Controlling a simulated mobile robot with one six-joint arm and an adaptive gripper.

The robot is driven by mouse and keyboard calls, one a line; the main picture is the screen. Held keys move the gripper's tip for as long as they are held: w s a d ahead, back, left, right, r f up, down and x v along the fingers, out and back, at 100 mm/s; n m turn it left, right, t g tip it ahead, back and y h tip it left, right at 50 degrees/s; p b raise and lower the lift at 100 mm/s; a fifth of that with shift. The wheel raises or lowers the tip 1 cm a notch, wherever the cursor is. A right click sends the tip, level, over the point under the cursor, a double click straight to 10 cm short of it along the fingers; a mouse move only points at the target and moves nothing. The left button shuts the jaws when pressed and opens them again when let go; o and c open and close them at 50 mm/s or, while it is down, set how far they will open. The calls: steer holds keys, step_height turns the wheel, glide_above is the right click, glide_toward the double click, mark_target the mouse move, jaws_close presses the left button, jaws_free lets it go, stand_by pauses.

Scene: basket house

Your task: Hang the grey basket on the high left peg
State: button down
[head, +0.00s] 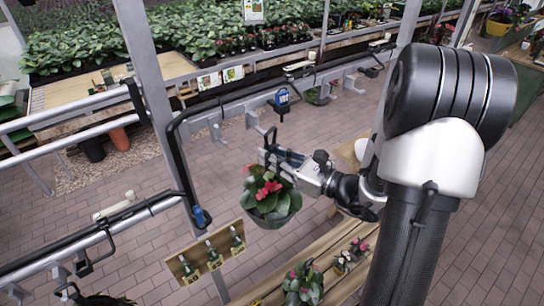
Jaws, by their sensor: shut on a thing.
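The grey basket (272,217) holds a leafy plant with red flowers and hangs upright in the air, left of my arm. My gripper (273,155) is above the basket, shut on its upper hanger; the grip itself is small and partly hidden. A dark rail with pale pegs (216,131) runs behind and above the gripper. Another rail (120,222) at lower left carries dark hooks. I cannot tell for certain which peg is the high left one. The basket is apart from both rails.
A grey upright post (160,95) stands left of the gripper. A wooden board with small bottles (208,257) is below left. A wooden bench (325,262) with potted plants is below the basket. Planted tables (60,98) fill the back. Brick floor is open between.

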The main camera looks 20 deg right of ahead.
steer(key=shift+w+a+r, duration=0.1)
steer(key=shift+w+a, duration=0.05)
steer(key=shift+w, duration=0.6)
steer(key=shift+w+a, duration=0.15)
steer(key=shift+w, duration=0.6)
steer(key=shift+w, duration=0.1)
steer(key=shift+w+a, duration=0.1)
steer(key=shift+w, duration=0.55)
steer(key=shift+f+b, duration=0.25)
steer(key=shift+b, duration=0.3)
steer(key=shift+w+f+b, duration=0.15)
steer(key=shift+f+b, duration=0.35)
steer(key=shift+f, duration=0.05)
steer(key=c, duration=1.6)
jaws_free()
steer(key=shift+o, duration=0.3)
